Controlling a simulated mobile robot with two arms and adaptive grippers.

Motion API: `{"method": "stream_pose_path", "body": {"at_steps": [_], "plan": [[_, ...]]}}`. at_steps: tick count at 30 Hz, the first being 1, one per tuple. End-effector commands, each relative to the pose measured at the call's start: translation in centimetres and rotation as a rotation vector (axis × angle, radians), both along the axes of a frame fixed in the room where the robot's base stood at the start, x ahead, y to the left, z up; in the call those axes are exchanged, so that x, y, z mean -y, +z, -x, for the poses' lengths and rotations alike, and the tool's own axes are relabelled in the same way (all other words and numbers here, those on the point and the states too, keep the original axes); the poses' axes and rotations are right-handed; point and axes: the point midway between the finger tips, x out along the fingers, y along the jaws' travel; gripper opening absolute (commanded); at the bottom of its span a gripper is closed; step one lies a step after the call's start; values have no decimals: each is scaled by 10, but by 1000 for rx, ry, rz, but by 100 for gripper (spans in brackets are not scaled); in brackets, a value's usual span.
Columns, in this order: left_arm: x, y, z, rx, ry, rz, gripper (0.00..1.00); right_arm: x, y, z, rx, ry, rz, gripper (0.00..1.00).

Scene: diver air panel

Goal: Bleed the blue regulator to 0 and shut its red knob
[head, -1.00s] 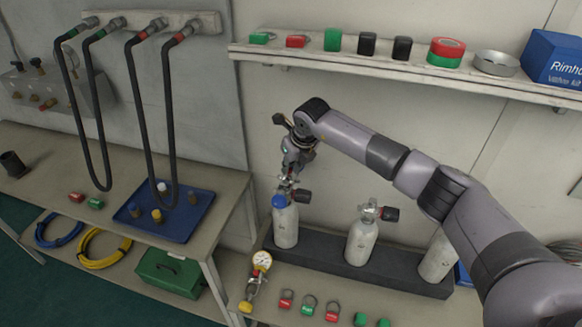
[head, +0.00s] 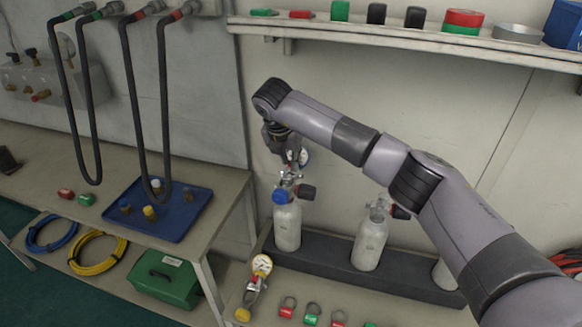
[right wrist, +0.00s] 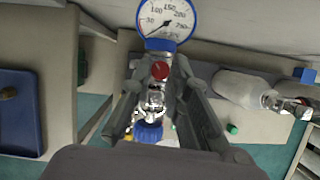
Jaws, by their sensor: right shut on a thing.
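The blue regulator, with its blue-rimmed gauge (right wrist: 166,22), red knob (right wrist: 160,70) and blue knob (right wrist: 148,132), lies between the fingers of my right gripper (right wrist: 168,90) in the right wrist view. The gauge needle seems to point lower left, below the lowest clear numerals; I cannot read it exactly. In the head view the regulator's blue knob (head: 281,196) is at the top of the left grey bottle (head: 288,228), beside a black valve knob (head: 306,192). My right gripper (head: 288,165) is above it, shut on the regulator. Finger contact is partly hidden. My left gripper is out of view.
A second bottle (head: 369,245) stands to the right in the dark rack (head: 330,268). A yellow regulator (head: 252,288) and several coloured tags lie in front. A blue tray (head: 180,222) is on the left bench, under hanging black hoses (head: 165,130). A shelf (head: 400,38) runs above.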

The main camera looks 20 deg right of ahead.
Motion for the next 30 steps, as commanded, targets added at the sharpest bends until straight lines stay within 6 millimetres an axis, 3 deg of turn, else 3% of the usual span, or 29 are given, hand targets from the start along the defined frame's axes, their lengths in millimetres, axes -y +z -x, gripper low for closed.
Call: {"method": "stream_pose_path", "body": {"at_steps": [3,12,21,30], "plan": [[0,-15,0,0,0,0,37,-2,-2,-2,4,-112,-1,0],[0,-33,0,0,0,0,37,-3,0,-4,3,-388,0,0],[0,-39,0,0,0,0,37,-4,1,-5,2,-594,0,0],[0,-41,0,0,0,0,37,-3,1,-6,2,-692,-1,0]]}}
